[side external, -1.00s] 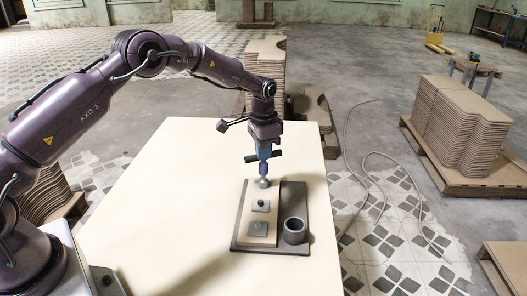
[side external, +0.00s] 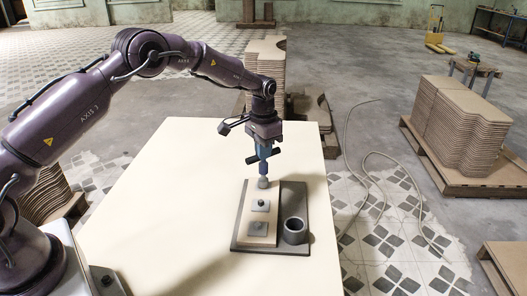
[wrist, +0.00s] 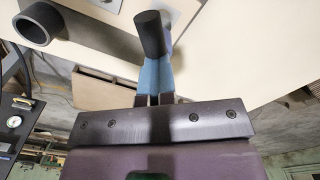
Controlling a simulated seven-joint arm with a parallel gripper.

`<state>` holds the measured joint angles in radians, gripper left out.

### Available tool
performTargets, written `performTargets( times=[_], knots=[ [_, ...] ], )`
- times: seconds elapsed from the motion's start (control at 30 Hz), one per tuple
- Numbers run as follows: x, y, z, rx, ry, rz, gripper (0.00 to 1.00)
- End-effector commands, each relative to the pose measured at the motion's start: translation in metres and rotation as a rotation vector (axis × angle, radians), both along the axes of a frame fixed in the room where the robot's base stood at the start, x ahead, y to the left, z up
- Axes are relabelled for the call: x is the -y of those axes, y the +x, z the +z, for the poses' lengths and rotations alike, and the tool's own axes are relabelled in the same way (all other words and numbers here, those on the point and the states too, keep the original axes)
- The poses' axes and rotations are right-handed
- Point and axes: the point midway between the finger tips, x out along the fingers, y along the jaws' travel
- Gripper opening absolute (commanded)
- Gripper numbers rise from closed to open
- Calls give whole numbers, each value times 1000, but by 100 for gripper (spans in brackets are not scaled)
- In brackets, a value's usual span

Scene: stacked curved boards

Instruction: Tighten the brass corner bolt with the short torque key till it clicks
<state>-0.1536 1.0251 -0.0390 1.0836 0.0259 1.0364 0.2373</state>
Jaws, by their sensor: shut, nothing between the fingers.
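My gripper (side external: 264,152) points straight down above the fixture, its blue fingers shut; in the wrist view the fingers (wrist: 157,75) lie close together. The torque key's black crossbar (side external: 252,161) sits at the fingers, and its thick end shows in the wrist view (wrist: 150,32). The key's rounded grey lower end (side external: 263,183) is upright at the far end of a beige plate (side external: 245,213). The corner bolt under it is hidden. A dark knob on a grey square (side external: 260,206) and a plain grey square (side external: 257,228) are nearer. No brass colour can be made out.
The plate lies on a dark base (side external: 299,196) with an empty dark cup (side external: 294,230) at right, also in the wrist view (wrist: 38,22). The pale table (side external: 150,200) is clear at left. Stacked curved boards (side external: 462,120) and a loose cable (side external: 385,160) are on the floor.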

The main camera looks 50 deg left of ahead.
Motion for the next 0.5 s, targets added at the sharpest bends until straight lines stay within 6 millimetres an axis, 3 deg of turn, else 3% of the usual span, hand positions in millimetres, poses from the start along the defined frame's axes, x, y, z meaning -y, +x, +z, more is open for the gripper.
performTargets(
  times=[0.5],
  knots=[
    [0, 1, 5, 3, 1, 0, 0]
  ],
)
